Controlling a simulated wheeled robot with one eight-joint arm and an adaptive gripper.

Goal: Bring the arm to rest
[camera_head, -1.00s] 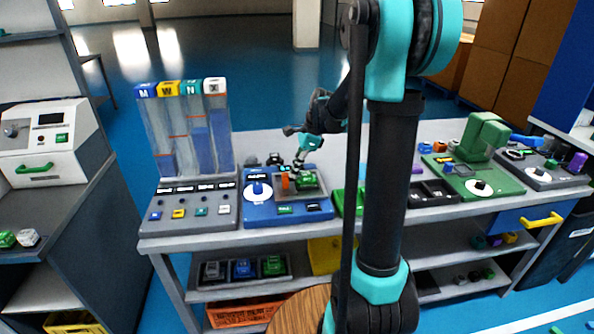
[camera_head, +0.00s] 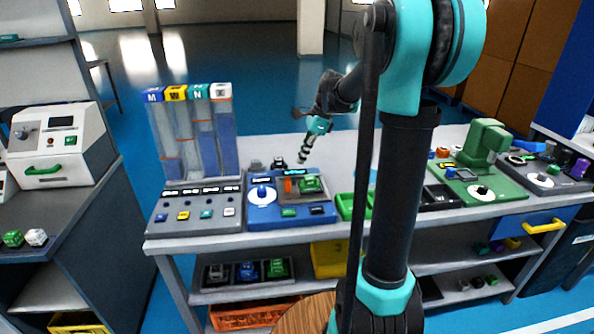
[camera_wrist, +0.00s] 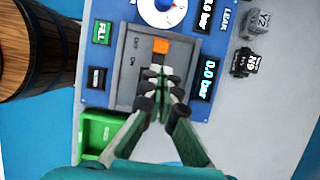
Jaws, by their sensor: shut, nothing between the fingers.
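My gripper (camera_head: 303,155) hangs above the blue test panel (camera_head: 262,217) near the back of the bench. Its fingers are together and empty. In the wrist view my gripper (camera_wrist: 160,85) points at the panel's grey recess (camera_wrist: 125,70), which holds an orange block (camera_wrist: 160,46). A green part in that recess shows in the head view (camera_head: 311,185); in the wrist view my fingers cover most of it. My arm is bent, with the forearm reaching over the bench from the right.
Clear tubes (camera_head: 200,140) stand on a grey panel left of the blue one. A green tray (camera_head: 345,205) sits to its right, and a green press (camera_head: 485,142) further right. A wooden barrel (camera_wrist: 35,45) stands by the bench front. Several small dark parts lie behind the blue panel.

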